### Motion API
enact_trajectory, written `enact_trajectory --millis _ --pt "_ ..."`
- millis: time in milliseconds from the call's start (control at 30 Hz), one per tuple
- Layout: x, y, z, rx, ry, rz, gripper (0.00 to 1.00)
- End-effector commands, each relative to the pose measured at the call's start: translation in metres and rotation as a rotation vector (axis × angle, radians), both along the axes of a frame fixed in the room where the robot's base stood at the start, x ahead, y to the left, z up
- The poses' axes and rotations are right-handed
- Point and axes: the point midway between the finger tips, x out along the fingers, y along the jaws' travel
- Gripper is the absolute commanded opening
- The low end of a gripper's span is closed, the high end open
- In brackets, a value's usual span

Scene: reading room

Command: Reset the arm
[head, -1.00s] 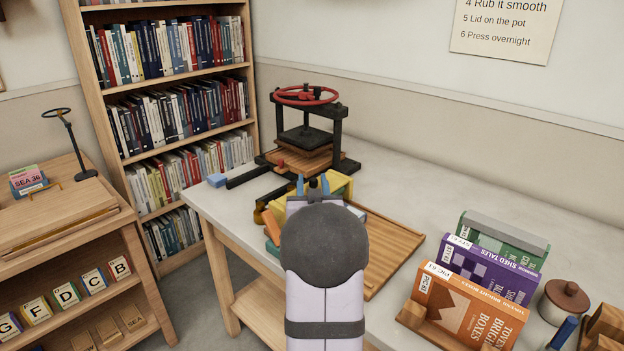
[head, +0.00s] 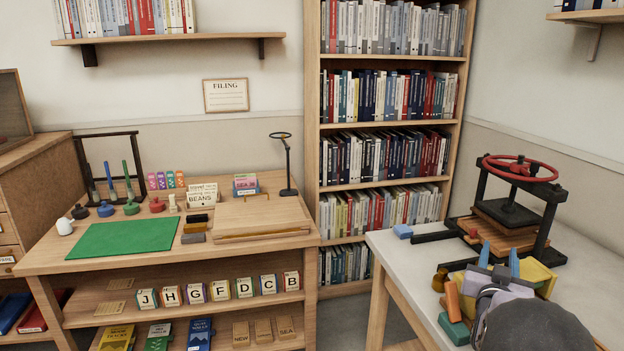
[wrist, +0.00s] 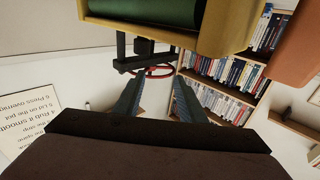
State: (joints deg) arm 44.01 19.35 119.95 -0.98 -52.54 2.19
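My gripper (head: 499,257) is at the lower right of the head view, over the pale worktable (head: 403,265), with its two blue fingertips pointing up and apart. In the wrist view my gripper (wrist: 157,98) also shows its two fingers spread with nothing between them. A yellow piece (head: 541,279) is right beside the fingers in the head view. An orange piece (head: 452,301) and a teal piece (head: 453,329) lie to the left of my wrist. My wrist hides part of this group. In the wrist view a yellow piece (wrist: 228,28) fills the upper part close to the camera.
A black book press (head: 505,234) with a red wheel stands behind my gripper. A small blue block (head: 402,231) lies at the table's left corner. A tall bookcase (head: 312,150) stands behind. At left is a filing desk (head: 60,258) with a green mat (head: 125,238).

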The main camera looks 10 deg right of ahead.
Motion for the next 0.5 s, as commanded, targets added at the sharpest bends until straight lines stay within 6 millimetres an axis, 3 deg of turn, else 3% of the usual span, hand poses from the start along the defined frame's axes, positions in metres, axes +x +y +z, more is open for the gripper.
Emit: enact_trajectory --millis 33,100,200,367,500 --pt "0.008 0.01 0.021 -0.007 -0.02 0.015 0.37" --pt "0.018 0.024 0.041 -0.009 -0.046 0.035 0.37" --pt "0.034 0.053 0.059 0.019 -0.037 0.08 0.37" --pt "0.051 0.109 0.035 0.148 0.132 0.174 0.37" --pt "0.05 0.171 0.01 0.264 0.331 0.268 0.37"
